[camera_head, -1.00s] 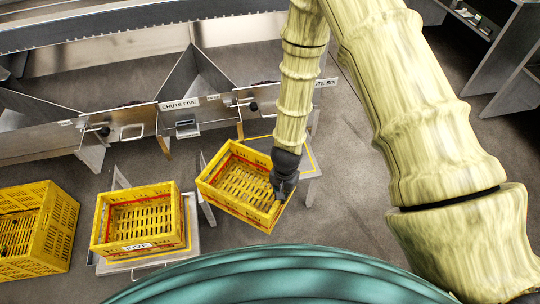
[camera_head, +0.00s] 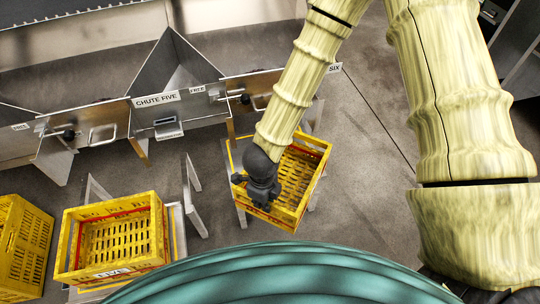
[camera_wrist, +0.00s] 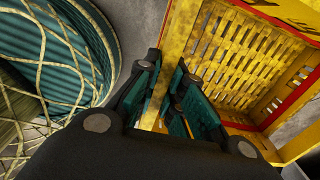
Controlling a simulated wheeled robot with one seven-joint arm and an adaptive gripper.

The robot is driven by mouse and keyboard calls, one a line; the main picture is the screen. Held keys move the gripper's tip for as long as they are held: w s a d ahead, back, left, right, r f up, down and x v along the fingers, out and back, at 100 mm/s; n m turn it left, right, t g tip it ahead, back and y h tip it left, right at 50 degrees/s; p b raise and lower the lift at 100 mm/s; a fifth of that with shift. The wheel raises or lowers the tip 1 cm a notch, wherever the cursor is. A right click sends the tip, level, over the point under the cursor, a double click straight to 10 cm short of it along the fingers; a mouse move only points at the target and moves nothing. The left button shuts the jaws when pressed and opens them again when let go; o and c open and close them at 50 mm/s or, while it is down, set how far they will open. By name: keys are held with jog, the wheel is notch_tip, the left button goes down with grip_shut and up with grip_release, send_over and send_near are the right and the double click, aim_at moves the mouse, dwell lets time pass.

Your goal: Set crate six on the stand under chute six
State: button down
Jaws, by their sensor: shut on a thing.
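A yellow crate with a red inner rim (camera_head: 303,172) hangs over or rests on the stand (camera_head: 229,152) under chute six (camera_head: 264,86); I cannot tell if its base touches. It is empty and turned at an angle to the stand. My gripper (camera_head: 262,203) is shut on its near wall, at the left part. In the wrist view, the fingers (camera_wrist: 166,98) straddle the yellow crate wall, and the slotted crate floor (camera_wrist: 235,55) shows to the right. The crate covers most of the stand. The crate's own number is not readable.
Another yellow crate (camera_head: 22,243) stands at the far left. A metal frame (camera_head: 192,188) stands close left of the held crate. The floor (camera_head: 365,185) at right is clear.

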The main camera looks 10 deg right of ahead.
jog(key=shift+w+a+m, duration=0.1)
jog(key=shift+w+m, duration=0.15)
jog(key=shift+m, duration=0.05)
jog(key=w+f, duration=0.1)
jog(key=w, duration=0.7)
jog(key=w+f, duration=0.2)
jog(key=w, duration=0.7)
jog(key=shift+w+a+f, duration=0.25)
jog(key=shift+w+a, duration=0.05)
jog(key=shift+a, duration=0.05)
jog(key=c, duration=2)
grip_release()
jog(key=shift+f, duration=0.1)
jog(key=o, duration=0.5)
notch_tip(320, 180, up, 12)
jog(key=p, duration=0.2)
jog(key=shift+s+p, duration=0.15)
jog(key=shift+p, duration=0.15)
